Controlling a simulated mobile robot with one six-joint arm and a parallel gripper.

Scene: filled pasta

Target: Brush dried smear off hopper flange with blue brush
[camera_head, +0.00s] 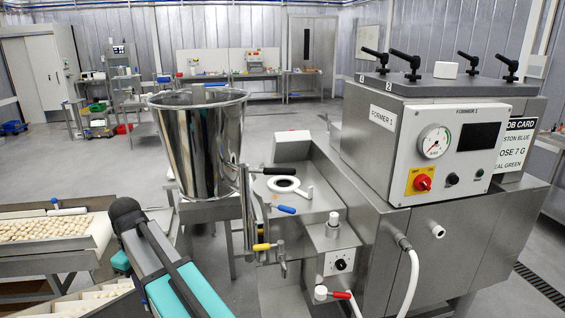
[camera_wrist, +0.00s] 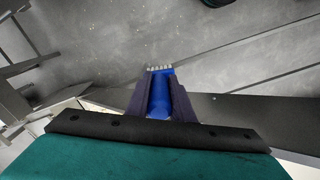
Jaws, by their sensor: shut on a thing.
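In the wrist view my gripper (camera_wrist: 160,84) is shut on the blue brush (camera_wrist: 159,102). The handle lies between the two dark fingers, and the pale bristles point away from my wrist over grey floor. In the head view the steel hopper (camera_head: 197,145) stands at the left of the forming machine. A white ring-shaped flange (camera_head: 285,184) surrounds a dark opening on the machine's lower top. I cannot make out a smear on it. My gripper and the brush do not show clearly in the head view.
The Former 1 control box (camera_head: 442,150) rises at right. Blue (camera_head: 287,209), yellow (camera_head: 262,247) and red (camera_head: 342,295) valve handles stick out in front of the machine. A tray of pasta (camera_head: 45,228) stands at left. Open floor lies behind the hopper.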

